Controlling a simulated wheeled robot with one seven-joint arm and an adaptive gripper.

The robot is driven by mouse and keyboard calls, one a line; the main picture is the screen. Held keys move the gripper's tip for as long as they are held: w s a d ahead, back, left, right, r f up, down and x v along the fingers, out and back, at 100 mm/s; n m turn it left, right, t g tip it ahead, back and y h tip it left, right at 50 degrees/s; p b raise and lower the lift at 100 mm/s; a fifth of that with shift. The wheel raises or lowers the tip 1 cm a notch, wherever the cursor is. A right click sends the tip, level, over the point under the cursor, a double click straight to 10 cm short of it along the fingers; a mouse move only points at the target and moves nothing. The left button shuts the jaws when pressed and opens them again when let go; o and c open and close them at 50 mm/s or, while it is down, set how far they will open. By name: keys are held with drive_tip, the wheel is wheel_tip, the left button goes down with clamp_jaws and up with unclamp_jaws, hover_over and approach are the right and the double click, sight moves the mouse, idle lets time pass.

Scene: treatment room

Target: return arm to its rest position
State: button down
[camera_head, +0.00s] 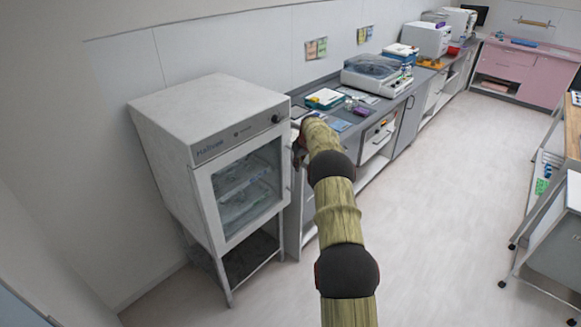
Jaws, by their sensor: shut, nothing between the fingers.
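My arm (337,215), in a yellow-green sleeve with black joint bands, reaches up from the bottom of the head view and is stretched out ahead. My gripper (298,153) shows only as a small dark part at the arm's far end, mostly hidden by the sleeve. It is shut and empty. It appears close to the right edge of the white glass-door cabinet (205,110); I cannot tell whether it touches. The cabinet's door is shut, and shelves show through its glass.
A grey counter (385,108) runs along the wall, with a blue-white box (325,98) and a clear-lidded device (375,72) on it. A wheeled cart (555,235) stands at the right. A pink cabinet (525,65) is at the back. The floor (440,210) between is clear.

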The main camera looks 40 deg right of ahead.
drive_tip(key=shift+s+r, duration=0.1)
drive_tip(key=s+a+f+m+g+y, duration=0.1)
drive_tip(key=s+a+f+m+g, duration=0.1)
drive_tip(key=s+a+f, duration=0.4)
drive_tip(key=s+a+r+g, duration=0.1)
drive_tip(key=s+a+r, duration=0.8)
drive_tip(key=a, duration=0.3)
drive_tip(key=s+a+r, duration=0.8)
drive_tip(key=a+r, duration=0.1)
drive_tip(key=a, duration=0.3)
drive_tip(key=s+a+r+n+t, duration=0.2)
drive_tip(key=s+a+r, duration=0.4)
drive_tip(key=s+a, duration=0.5)
drive_tip(key=s+a+r+n+t, duration=0.2)
drive_tip(key=s+a+r, duration=0.5)
drive_tip(key=s+a, duration=0.4)
drive_tip(key=shift+s+a+n+t+b, duration=0.3)
drive_tip(key=shift+s+b, duration=0.1)
drive_tip(key=shift+s, duration=0.2)
